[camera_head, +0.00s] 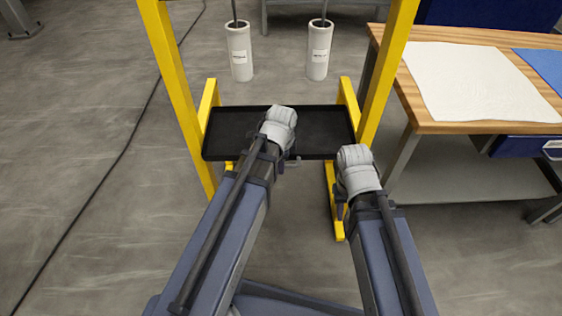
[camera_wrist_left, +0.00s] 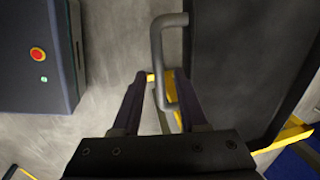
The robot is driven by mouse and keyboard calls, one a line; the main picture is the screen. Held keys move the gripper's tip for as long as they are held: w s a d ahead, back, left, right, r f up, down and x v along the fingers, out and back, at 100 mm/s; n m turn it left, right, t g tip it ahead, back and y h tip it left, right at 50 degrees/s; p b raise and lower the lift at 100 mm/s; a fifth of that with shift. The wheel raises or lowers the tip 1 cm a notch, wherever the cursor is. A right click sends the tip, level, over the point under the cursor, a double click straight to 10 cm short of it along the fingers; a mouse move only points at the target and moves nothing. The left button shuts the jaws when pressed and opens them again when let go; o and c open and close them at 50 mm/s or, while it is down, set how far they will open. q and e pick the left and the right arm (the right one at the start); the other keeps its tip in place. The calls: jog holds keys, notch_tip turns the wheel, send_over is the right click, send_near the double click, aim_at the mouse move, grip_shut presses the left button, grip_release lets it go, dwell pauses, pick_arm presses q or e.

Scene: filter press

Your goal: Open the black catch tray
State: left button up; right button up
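The black catch tray (camera_head: 325,125) sits level between the yellow uprights in the head view. In the left wrist view its dark side (camera_wrist_left: 245,60) fills the right. Its grey bar handle (camera_wrist_left: 157,52) stands out from it there, and a small part of the handle (camera_head: 293,161) shows below the tray's front edge. My left gripper (camera_wrist_left: 161,75) is open, its two dark fingers on either side of the bar in the picture; contact cannot be made out. My left wrist covers part of the tray. My right gripper (camera_head: 340,208) hangs by the right yellow foot, its fingers mostly hidden.
Two white cylinders (camera_head: 239,52) (camera_head: 318,50) hang behind the tray. The yellow frame (camera_head: 170,80) stands on both sides. A wooden workbench (camera_head: 470,127) is at the right. A dark box with a red button (camera_wrist_left: 38,54) shows in the left wrist view.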

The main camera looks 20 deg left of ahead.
pick_arm(q)
jog(key=shift+r, duration=0.1)
jog(key=r+p, duration=0.2)
jog(key=s+r+p, duration=0.1)
jog(key=r+p, duration=0.4)
jog(key=shift+s+d+r+p, duration=0.2)
jog(key=shift+d+r+p, duration=0.05)
jog(key=shift+p, duration=0.1)
dwell(0.3)
jog(key=s+d+n+g, duration=0.2)
jog(key=s+d+n, duration=0.7)
jog(key=s+n, duration=0.2)
jog(key=shift+y, duration=0.3)
jog(key=r+p, duration=1.8)
jog(key=shift+d+r+p, duration=0.15)
jog(key=shift+d+p, duration=0.05)
jog(key=shift+p, duration=0.1)
dwell(0.9)
